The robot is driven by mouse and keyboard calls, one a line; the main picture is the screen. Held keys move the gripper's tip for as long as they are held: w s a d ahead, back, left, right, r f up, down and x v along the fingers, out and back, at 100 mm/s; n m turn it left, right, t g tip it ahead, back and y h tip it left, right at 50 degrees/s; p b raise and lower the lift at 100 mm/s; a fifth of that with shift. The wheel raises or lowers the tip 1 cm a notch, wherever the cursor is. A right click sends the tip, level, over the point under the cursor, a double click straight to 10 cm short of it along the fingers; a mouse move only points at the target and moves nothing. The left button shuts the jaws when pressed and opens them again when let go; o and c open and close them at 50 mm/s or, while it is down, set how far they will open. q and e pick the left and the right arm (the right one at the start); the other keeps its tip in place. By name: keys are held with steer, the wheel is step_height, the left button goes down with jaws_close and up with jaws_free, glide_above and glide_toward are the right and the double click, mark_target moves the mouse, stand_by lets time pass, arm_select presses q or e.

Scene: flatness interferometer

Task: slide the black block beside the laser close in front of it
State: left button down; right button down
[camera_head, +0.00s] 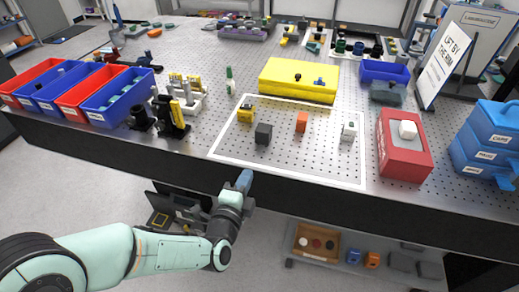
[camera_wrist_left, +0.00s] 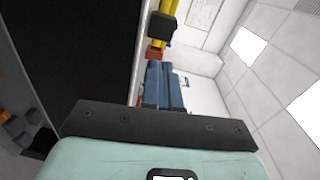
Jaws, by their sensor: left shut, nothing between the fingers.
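The black block (camera_head: 263,133) stands upright on the perforated table, inside the white-outlined area near its front left. A small yellow piece with a dark top (camera_head: 245,115) stands just behind and left of it. An orange block (camera_head: 301,122) and a grey-white piece (camera_head: 348,132) stand to its right. I cannot tell which piece is the laser. My left gripper (camera_head: 243,180) is shut and empty, in front of the table's front edge and apart from the black block. In the left wrist view its blue fingers (camera_wrist_left: 164,86) show together, with a dark block beyond. My right gripper is not in view.
The table's black front edge (camera_head: 300,188) lies between my left arm and the blocks. A large yellow box (camera_head: 298,85) stands behind them, a red box (camera_head: 404,160) to the right. Black and yellow holders (camera_head: 177,122) stand to the left. The outlined area's middle front is clear.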

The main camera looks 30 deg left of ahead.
arm_select(q)
steer(key=r, duration=0.1)
steer(key=p, duration=0.2)
glide_toward(261, 133)
steer(key=shift+m+t, duration=0.3)
steer(key=shift+m, duration=0.1)
steer(key=x, duration=0.6)
steer(key=shift+w+a+f, duration=0.1)
steer(key=shift+w+f, duration=0.05)
steer(key=shift+w, duration=0.25)
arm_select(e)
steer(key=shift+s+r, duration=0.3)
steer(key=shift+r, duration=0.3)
